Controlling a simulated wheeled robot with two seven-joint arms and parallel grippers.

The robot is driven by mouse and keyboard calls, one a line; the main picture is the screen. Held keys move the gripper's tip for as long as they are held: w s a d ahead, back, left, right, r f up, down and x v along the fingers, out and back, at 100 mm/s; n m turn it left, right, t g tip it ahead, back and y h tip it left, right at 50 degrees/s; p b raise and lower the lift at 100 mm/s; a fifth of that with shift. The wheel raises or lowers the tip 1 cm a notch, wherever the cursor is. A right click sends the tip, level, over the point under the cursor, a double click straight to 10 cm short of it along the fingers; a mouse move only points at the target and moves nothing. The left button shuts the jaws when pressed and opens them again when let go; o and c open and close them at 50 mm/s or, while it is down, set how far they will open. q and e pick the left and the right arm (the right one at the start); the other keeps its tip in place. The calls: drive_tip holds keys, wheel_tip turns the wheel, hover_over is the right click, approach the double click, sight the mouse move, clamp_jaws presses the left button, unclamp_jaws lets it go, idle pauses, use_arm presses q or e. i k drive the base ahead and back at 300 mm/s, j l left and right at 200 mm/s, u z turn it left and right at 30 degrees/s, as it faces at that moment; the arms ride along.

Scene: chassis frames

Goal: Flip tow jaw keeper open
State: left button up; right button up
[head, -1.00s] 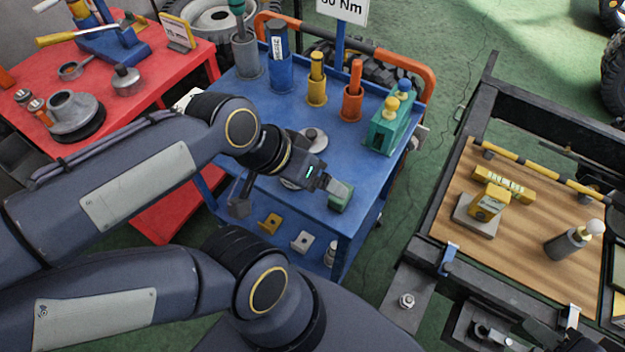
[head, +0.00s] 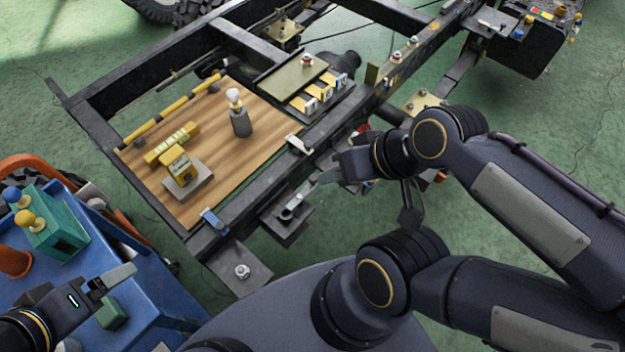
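A dark bracket with a grey rounded piece on it (head: 289,214) juts from the near side of the black chassis rail; it may be the tow jaw, but I cannot tell its keeper apart or whether that is open. My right gripper (head: 326,178) is just right of and above this bracket in the picture, close to the rail. A pale finger shows, but the gap between its fingers cannot be made out. My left gripper (head: 116,279) is at the lower left over the blue cart, above a small green block (head: 112,314); its finger gap is unclear.
A wooden board (head: 215,187) on the chassis frame (head: 92,130) carries a yellow block (head: 180,167) and a grey cylinder with a pale knob (head: 240,122). A plate with a bolt (head: 242,271) sticks out near me. The blue cart (head: 155,290) stands at left.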

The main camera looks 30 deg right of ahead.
sight(314, 182)
drive_tip(key=l+z, duration=0.15)
drive_tip(key=z, duration=0.7)
drive_tip(key=l+u, duration=0.1)
drive_tip(key=u, duration=0.35)
drive_tip(key=i+l+u, duration=0.1)
drive_tip(key=u, duration=0.35)
drive_tip(key=l+u, duration=0.2)
drive_tip(key=u, duration=0.25)
